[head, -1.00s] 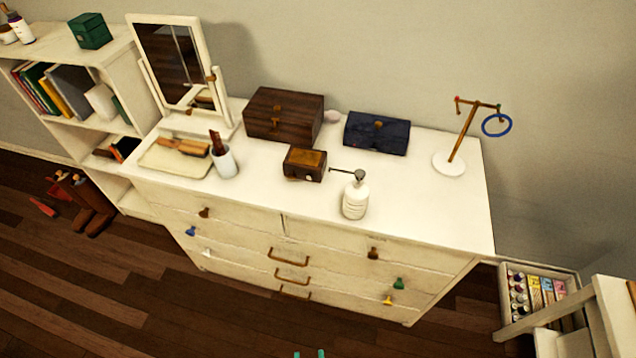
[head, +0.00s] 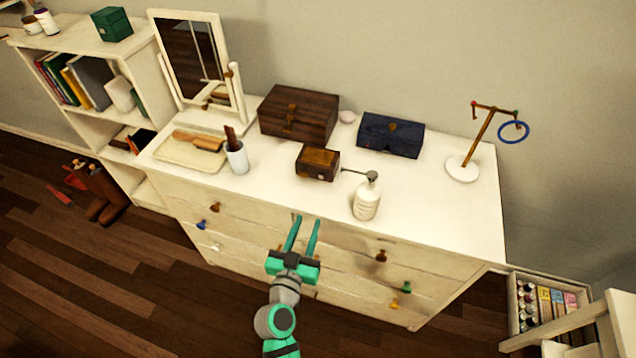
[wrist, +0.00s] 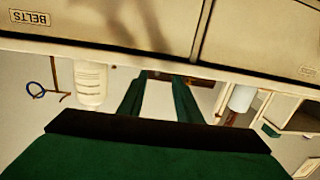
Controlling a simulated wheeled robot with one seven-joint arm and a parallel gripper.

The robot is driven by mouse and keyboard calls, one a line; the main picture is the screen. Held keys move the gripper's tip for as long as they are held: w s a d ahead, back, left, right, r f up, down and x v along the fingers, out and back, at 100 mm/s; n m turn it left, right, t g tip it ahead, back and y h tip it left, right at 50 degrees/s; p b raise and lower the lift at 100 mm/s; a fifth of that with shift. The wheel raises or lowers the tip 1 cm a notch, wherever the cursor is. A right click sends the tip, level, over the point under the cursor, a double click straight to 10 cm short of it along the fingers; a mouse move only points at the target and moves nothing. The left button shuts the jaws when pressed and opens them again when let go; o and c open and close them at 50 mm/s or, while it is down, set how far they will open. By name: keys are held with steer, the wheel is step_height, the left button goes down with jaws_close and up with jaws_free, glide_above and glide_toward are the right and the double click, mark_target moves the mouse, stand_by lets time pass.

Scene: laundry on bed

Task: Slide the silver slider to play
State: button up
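A small dark wooden box (head: 317,163) with a lighter brown top stands near the front middle of the white dresser top in the head view. A tiny pale spot shows low on its front; I cannot tell whether this is the silver slider. No play marking is readable. My gripper (head: 306,221) is open and empty, its two green fingers apart and pointing toward the dresser. In the picture it is just below the box, by the dresser's front edge, and not touching the box. The wrist view shows the open fingers (wrist: 157,98) and looks upside down.
A cup (head: 237,157) and a tray (head: 175,158) are to the left. A larger wooden box (head: 298,113) and a dark blue box (head: 391,135) stand behind. A ring stand (head: 462,169) is far right.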

mark_target(321, 176)
steer(key=w+r, duration=0.1)
steer(key=w+r+h, duration=0.1)
steer(key=shift+w+a+r+m, duration=0.1)
steer(key=shift+w+r+m, duration=0.05)
steer(key=shift+r+m, duration=0.2)
steer(key=shift+w+r, duration=0.2)
steer(key=shift+w, duration=0.3)
steer(key=x, duration=1)
steer(key=shift+w+d+r, duration=0.15)
steer(key=shift+d+r, duration=0.05)
